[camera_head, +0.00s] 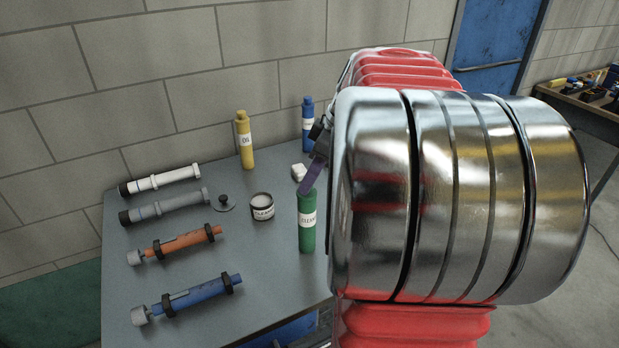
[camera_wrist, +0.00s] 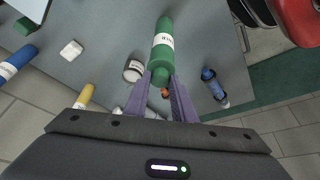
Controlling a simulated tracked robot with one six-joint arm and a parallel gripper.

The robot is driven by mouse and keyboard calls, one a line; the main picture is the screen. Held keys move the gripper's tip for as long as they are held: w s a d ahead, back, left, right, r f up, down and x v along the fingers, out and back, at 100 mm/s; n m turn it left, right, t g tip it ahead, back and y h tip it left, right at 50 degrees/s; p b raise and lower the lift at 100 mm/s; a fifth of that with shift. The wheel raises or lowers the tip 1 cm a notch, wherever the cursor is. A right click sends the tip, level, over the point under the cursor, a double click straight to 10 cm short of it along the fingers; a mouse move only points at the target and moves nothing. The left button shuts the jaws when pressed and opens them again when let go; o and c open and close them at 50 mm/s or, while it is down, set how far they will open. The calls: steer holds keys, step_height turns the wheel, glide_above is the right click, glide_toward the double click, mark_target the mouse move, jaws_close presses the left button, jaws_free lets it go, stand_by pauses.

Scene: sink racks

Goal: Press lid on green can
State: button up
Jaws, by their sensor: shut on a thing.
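The green can (camera_head: 307,233), with a white label, stands upright near the table's right side, partly beside my arm. In the wrist view the green can (camera_wrist: 163,30) extends away from between my fingers. In the head view one purple finger (camera_head: 314,177) shows at the can's top; the other is hidden. I cannot tell whether the lid is fully seated.
An open round tin (camera_head: 262,213) and a dark knobbed disc (camera_head: 222,204) are left of the can. A yellow bottle (camera_head: 244,145), blue bottle (camera_head: 308,115) and white block (camera_head: 298,172) stand behind. The wall is behind.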

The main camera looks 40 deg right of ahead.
steer(key=o, duration=1.1)
steer(key=o, duration=0.5)
steer(key=shift+c, duration=0.2)
steer(key=shift+r, duration=0.15)
steer(key=shift+r, duration=3.35)
jaws_close()
